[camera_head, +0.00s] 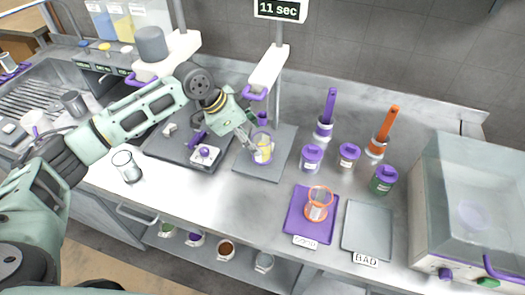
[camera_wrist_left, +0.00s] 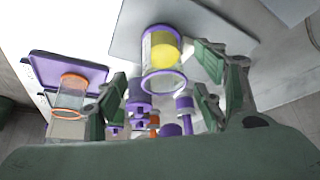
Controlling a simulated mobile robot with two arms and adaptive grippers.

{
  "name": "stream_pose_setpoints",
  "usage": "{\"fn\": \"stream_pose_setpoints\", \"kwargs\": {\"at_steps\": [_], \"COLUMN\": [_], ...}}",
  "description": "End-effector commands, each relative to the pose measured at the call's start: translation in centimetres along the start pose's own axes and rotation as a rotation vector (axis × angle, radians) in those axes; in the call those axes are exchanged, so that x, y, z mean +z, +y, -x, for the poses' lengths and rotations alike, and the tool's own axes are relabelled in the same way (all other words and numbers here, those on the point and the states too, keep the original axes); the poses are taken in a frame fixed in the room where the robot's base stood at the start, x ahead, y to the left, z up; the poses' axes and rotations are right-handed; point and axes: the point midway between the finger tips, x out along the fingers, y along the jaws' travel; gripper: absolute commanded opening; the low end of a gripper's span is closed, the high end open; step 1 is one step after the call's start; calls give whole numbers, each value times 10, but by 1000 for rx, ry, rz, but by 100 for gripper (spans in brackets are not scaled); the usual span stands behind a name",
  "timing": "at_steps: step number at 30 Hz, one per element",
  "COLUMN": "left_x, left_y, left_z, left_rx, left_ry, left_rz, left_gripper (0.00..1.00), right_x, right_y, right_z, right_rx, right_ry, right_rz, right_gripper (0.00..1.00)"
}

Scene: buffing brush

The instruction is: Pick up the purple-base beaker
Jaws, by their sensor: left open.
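The purple-base beaker (camera_head: 262,148) is clear with a purple rim and yellow contents. It stands on the grey plate of the stand at the middle of the bench. In the left wrist view the beaker (camera_wrist_left: 161,62) shows between and beyond the fingers. My left gripper (camera_head: 251,143) is open at the beaker's left side. In the wrist view its green fingers (camera_wrist_left: 158,88) are spread, one to each side of the beaker; I cannot tell whether they touch it. My right gripper is not in view.
An orange-rimmed beaker (camera_head: 318,204) stands on the purple tray (camera_head: 299,228), beside the grey BAD tray (camera_head: 367,228). Purple-lidded jars (camera_head: 311,157) and a green jar (camera_head: 384,179) stand behind. A stand post (camera_head: 277,85) rises behind the beaker. An empty glass beaker (camera_head: 127,167) is at left.

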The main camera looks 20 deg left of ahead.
Motion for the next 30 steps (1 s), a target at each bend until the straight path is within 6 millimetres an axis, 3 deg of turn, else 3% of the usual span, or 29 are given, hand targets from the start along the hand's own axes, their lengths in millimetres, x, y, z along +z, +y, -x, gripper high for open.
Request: {"fn": "stream_pose_setpoints", "kwargs": {"at_steps": [4, 9, 17, 30], "left_x": [-3, -1, -1, -1], "left_y": [0, -1, -1, -1], "left_z": [-20, -41, -45, -44], "left_rx": [2, 1, -1, -1], "left_ry": [-2, -1, 0, 0], "left_rz": [2, 1, 0, 0], "left_gripper": [63, 63, 63, 25], "right_x": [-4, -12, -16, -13], "right_y": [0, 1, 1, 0], "right_z": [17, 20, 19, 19], "right_rx": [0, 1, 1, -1], "right_ry": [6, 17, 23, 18], "right_rz": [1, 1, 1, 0], "right_gripper": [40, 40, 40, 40]}}
